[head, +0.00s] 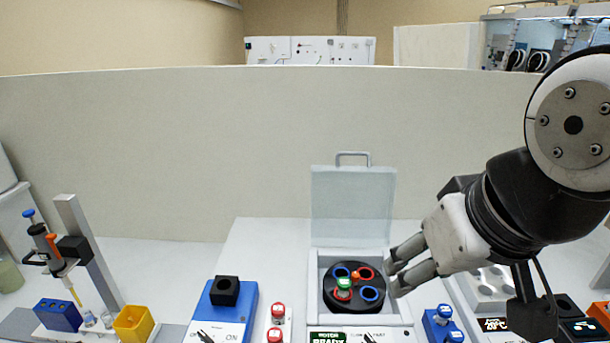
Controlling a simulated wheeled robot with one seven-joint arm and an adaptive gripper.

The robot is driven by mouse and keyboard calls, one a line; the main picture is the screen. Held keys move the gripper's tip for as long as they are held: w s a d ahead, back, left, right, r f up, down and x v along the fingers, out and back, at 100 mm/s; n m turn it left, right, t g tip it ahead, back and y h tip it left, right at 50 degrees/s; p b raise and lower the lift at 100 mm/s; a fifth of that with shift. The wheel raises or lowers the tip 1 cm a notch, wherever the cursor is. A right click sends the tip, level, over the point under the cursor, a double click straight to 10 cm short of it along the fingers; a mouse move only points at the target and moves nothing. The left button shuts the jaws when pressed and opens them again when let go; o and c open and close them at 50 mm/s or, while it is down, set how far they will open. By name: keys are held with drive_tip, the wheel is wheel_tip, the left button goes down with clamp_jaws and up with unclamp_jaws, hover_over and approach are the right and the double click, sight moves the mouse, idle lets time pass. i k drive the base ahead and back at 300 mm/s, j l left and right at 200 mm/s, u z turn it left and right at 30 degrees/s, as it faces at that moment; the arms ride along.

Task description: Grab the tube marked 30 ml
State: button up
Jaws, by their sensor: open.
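No 30 ml marking can be read on any tube in the head view. Two red-capped tubes (277,312) stand in a white rack left of the centrifuge. A green-capped tube (344,285) sits in the dark rotor (354,302), in or beside a red-ringed hole. My gripper (393,270) is open and appears empty, its fingers pointing left near the right side of the open centrifuge. The gripper's height above the centrifuge is hard to tell.
The centrifuge's clear lid (352,205) stands raised behind the rotor. A blue mixer (235,302) with a black top is to the left. A pipette stand (85,245), blue box (57,315) and yellow box (133,323) are far left. A heating block (490,283) is at right.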

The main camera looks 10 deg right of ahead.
sight(444, 311)
drive_tip(key=z, duration=0.7)
drive_tip(key=k+j+z, duration=0.45)
drive_tip(key=k+j, duration=0.2)
drive_tip(key=j, duration=0.3)
drive_tip(key=k+j+z, duration=0.45)
drive_tip(key=k+j, duration=0.3)
